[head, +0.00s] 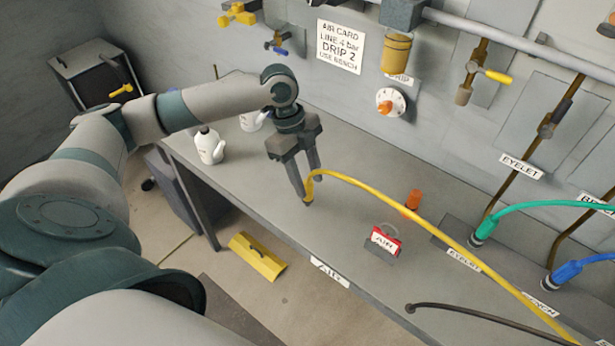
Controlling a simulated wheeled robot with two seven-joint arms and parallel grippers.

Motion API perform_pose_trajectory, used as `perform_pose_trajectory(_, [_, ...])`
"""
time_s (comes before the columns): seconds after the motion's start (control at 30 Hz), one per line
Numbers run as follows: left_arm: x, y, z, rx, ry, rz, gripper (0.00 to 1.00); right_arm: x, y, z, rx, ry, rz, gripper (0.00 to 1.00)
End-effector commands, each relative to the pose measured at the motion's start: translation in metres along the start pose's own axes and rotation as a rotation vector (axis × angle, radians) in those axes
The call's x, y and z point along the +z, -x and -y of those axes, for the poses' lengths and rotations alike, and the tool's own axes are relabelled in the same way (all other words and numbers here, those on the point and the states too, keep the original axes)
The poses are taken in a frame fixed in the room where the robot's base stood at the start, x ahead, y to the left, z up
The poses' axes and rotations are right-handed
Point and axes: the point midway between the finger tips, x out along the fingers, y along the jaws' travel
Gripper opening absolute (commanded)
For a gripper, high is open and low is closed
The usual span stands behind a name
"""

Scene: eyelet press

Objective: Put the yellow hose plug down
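The yellow hose (400,193) arches up from the lower right and bends down at its left end into my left gripper (308,186). Its plug end (308,199) points down between the fingertips, close over the grey bench (345,228). The fingers look closed around the plug, partly hiding it. I cannot tell whether the plug's tip touches the bench. My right gripper is not in view.
A red AIR block (383,241) and an orange cylinder (413,200) stand right of the gripper. Green (540,205) and blue (590,262) hoses sit in sockets at right. A dark hose (450,308) lies at front. White bottles (209,146) stand behind left. Bench around the plug is clear.

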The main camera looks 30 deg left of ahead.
Motion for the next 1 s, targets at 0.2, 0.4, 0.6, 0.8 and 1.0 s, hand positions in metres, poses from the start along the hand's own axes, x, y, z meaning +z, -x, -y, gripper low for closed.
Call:
perform_pose_trajectory(0.2, [0.000, 0.001, 0.000, 0.000, 0.000, 0.000, 0.39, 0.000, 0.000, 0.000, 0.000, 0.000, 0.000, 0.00])
perform_pose_trajectory(0.4, [0.000, 0.013, 0.001, -0.003, 0.000, 0.000, 0.39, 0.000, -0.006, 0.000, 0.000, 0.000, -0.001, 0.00])
perform_pose_trajectory(0.6, [0.000, 0.040, 0.001, -0.005, -0.001, 0.000, 0.39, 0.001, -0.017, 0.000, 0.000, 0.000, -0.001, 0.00])
perform_pose_trajectory(0.8, [0.000, 0.076, 0.001, -0.006, 0.000, 0.000, 0.39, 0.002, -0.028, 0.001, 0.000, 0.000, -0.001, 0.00])
perform_pose_trajectory(1.0, [0.000, 0.107, 0.001, -0.004, 0.000, 0.000, 0.39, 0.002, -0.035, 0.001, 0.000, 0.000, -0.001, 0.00])
